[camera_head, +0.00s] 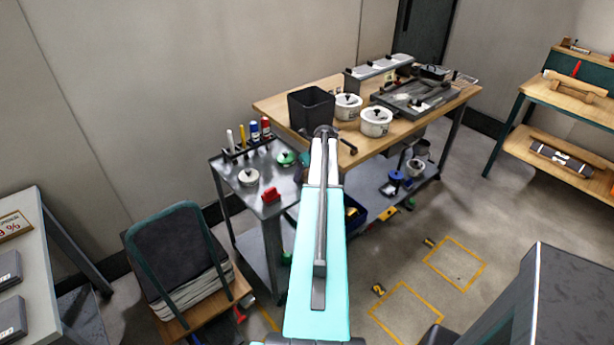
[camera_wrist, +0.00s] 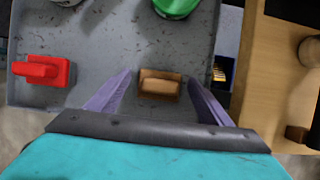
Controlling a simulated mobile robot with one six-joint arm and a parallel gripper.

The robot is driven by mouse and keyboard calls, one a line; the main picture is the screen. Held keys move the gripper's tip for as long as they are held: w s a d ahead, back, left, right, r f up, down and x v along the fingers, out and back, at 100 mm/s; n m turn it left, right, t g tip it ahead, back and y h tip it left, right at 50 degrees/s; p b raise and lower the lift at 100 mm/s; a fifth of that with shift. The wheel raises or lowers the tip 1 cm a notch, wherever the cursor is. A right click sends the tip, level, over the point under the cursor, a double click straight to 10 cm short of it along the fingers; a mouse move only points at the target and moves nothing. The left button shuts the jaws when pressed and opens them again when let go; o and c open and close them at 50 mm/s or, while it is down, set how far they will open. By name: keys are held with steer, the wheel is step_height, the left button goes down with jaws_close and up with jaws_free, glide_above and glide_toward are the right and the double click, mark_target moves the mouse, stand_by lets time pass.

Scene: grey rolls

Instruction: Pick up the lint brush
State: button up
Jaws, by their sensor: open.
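A small brown wooden block with a paler tan face, which looks like the lint brush (camera_wrist: 160,85), lies on the grey metal cart top (camera_wrist: 110,35) in the wrist view. My gripper (camera_wrist: 158,80) is open, with one finger on each side of the block. Gaps show between the block and both fingers, so it is not held. How high the fingers are above the cart top is hard to tell. In the head view my arm hides the block, and my gripper's fingers cannot be made out.
A red object (camera_wrist: 42,70) lies left of my gripper on the cart, and a green round object (camera_wrist: 175,6) lies beyond the block. A wooden workbench (camera_wrist: 262,75) stands close on the right, with white pots (camera_head: 376,121) and a black bin (camera_head: 311,109) on it.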

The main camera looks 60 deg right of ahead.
steer(key=shift+f, duration=0.1)
stand_by(0.5)
steer(key=c, duration=1.2)
steer(key=shift+o, duration=0.2)
steer(key=shift+r+b, duration=0.7)
steer(key=shift+r, duration=0.55)
steer(key=s+d+r+b, duration=0.2)
steer(key=s+b, duration=0.2)
steer(key=s, duration=1.1)
steer(key=shift+s+d+r, duration=0.2)
steer(key=shift+s+r, duration=0.1)
steer(key=shift+s, duration=0.1)
